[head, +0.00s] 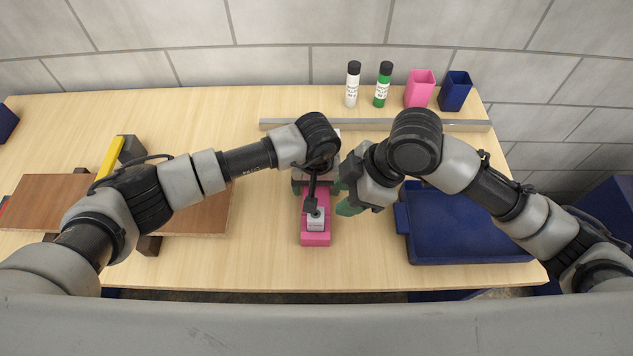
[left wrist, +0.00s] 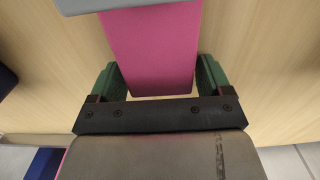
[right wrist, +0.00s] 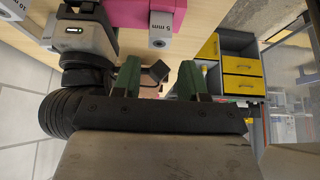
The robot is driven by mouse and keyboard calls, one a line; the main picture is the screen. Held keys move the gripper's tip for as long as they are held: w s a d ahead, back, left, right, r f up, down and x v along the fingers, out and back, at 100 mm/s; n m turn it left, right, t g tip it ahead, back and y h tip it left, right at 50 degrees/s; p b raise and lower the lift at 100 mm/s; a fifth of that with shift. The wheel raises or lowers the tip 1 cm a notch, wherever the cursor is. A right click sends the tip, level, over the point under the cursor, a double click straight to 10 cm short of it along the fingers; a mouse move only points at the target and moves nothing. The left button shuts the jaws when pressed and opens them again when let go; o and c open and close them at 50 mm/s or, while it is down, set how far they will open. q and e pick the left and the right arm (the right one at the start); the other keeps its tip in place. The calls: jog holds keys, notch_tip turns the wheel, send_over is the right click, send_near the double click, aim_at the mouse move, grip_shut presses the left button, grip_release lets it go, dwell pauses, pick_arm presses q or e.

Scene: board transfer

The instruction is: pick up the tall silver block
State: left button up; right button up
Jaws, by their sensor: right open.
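A small silver-grey block (head: 315,224) with a label sits on a pink holder (head: 315,240) at the table's middle front. A grey block marked "5 mm" (right wrist: 165,25) shows beside the pink piece in the right wrist view; I cannot tell whether it is the tall one. My left gripper (left wrist: 157,82) has its green fingers on either side of the pink piece (left wrist: 155,50); whether they touch it is unclear. My left arm hides part of the holder in the head view. My right gripper (right wrist: 157,80) is open and empty, just right of the holder.
A blue tray (head: 465,250) lies at right, and a brown board (head: 195,205) at left. A grey rail (head: 465,125) runs along the back. Two bottles (head: 352,85), a pink cup (head: 419,90) and a blue cup (head: 455,92) stand behind it. Both arms are close together.

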aim_at(319, 214)
pick_arm(q)
jog(key=c, duration=0.7)
jog(key=shift+c, duration=0.3)
pick_arm(e)
jog(key=shift+o, duration=1.7)
jog(key=shift+d+r, duration=0.15)
jog(key=shift+r, duration=0.1)
jog(key=shift+o, duration=0.4)
jog(key=shift+w+d+r+y, duration=0.1)
jog(key=shift+d+r+y, duration=0.1)
jog(key=shift+d+r, duration=0.3)
jog(key=shift+w+d+r+y, duration=0.1)
jog(key=shift+d+r+y, duration=0.1)
jog(key=shift+r, duration=0.45)
jog(key=shift+s+x, duration=0.2)
jog(key=shift+x, duration=5.6)
